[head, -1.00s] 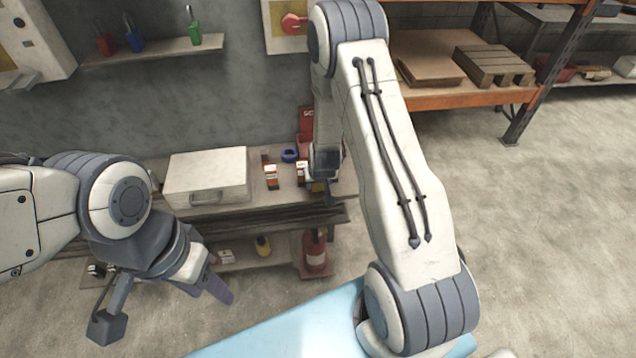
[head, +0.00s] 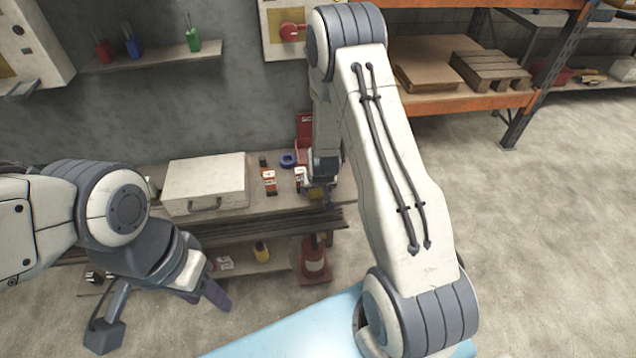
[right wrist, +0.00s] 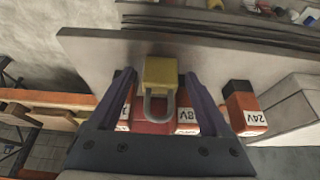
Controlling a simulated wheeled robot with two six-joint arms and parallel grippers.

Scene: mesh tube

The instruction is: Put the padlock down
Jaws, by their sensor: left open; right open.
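In the right wrist view a yellow padlock (right wrist: 160,75) with a grey shackle is between the two purple fingers of my right gripper (right wrist: 151,80). The fingers are spread, with a gap on each side of the padlock. It appears to be at the edge of the grey bench (right wrist: 95,50); I cannot tell exactly how it rests. My left gripper (head: 213,293) is open and empty, low in front of the bench.
Battery packs stand close by, one marked 24V (right wrist: 244,108). A white case (head: 205,180) and a blue roll (head: 288,160) are on the bench. Red, blue and green padlocks (head: 193,38) stand on the wall shelf.

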